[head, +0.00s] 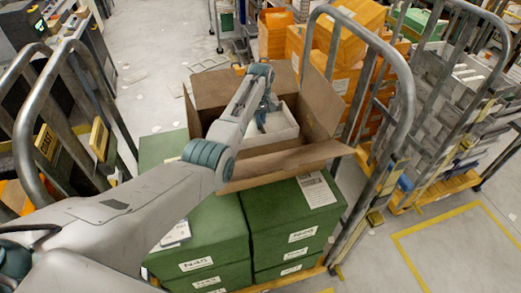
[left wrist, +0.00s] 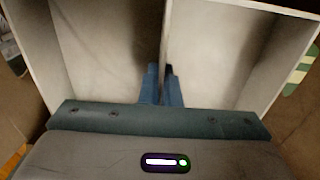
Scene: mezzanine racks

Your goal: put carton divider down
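The carton divider (head: 284,125) is a white, open-topped frame inside an open brown cardboard carton (head: 318,103) in the head view. My left arm reaches over the carton, and its gripper (head: 262,120) is down at the divider. In the left wrist view the divider (left wrist: 105,45) fills most of the picture, with a thin wall across its middle. The two blue fingers of my left gripper (left wrist: 162,88) lie close on either side of that wall and are shut on it. Whether the divider rests on the carton's bottom is hidden. My right gripper is not in view.
The carton stands on stacked green boxes (head: 290,225) in a trolley with grey metal rails (head: 402,75). Another railed trolley (head: 25,130) is at the left. Orange boxes (head: 355,35) stand behind. Open floor (head: 440,245) with yellow lines lies at the right.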

